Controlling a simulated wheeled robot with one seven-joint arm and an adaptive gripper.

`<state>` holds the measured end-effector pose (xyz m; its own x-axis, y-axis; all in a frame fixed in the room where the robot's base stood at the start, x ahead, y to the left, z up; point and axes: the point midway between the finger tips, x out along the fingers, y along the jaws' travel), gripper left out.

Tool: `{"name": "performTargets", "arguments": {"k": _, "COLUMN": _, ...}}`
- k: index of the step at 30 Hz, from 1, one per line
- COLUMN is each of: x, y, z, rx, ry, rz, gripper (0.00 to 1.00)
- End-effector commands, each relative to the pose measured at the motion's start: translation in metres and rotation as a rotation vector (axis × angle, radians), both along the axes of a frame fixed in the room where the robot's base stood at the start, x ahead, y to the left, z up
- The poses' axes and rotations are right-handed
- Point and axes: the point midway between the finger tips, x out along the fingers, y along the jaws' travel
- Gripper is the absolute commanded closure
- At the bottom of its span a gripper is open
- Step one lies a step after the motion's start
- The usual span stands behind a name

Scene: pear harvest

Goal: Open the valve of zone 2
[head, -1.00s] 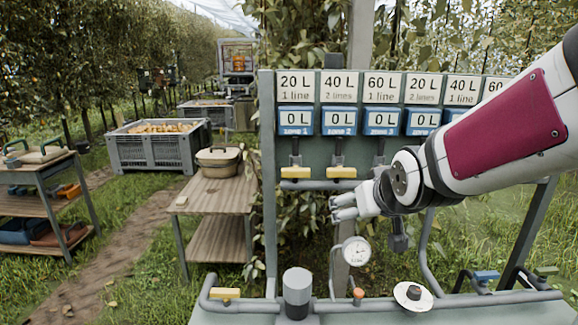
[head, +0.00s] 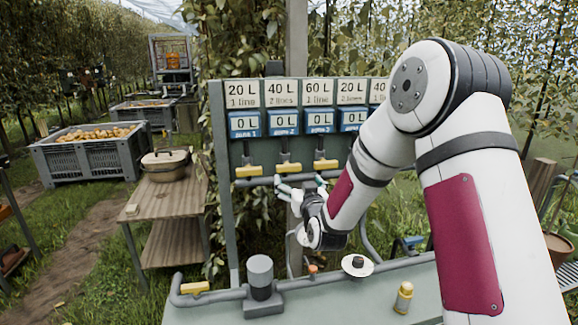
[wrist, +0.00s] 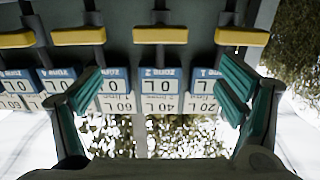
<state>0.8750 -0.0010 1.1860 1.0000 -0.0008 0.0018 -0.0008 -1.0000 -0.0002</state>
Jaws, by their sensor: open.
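The zone 2 valve has a yellow bar handle (head: 288,168) lying level across its upright pipe, below the blue "0 L" zone 2 display (head: 284,123). My gripper (head: 301,183) is open and empty, just below and near this handle in the head view. In the wrist view, which is upside down, the zone 2 handle (wrist: 161,36) lies ahead of my spread fingers (wrist: 162,80), roughly centred between them and apart from them. The zone 2 display (wrist: 161,82) shows between the fingers.
The zone 1 handle (head: 249,171) and zone 3 handle (head: 326,164) sit close on either side, also level. A horizontal pipe (head: 262,181) runs below them.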

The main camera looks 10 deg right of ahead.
Motion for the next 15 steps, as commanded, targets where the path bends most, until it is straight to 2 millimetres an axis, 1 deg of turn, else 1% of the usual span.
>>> {"name": "performTargets", "arguments": {"k": 15, "x": 0.095, "y": 0.000, "z": 0.000, "rx": 0.001, "ry": 0.000, "rz": 0.000, "gripper": 0.12}}
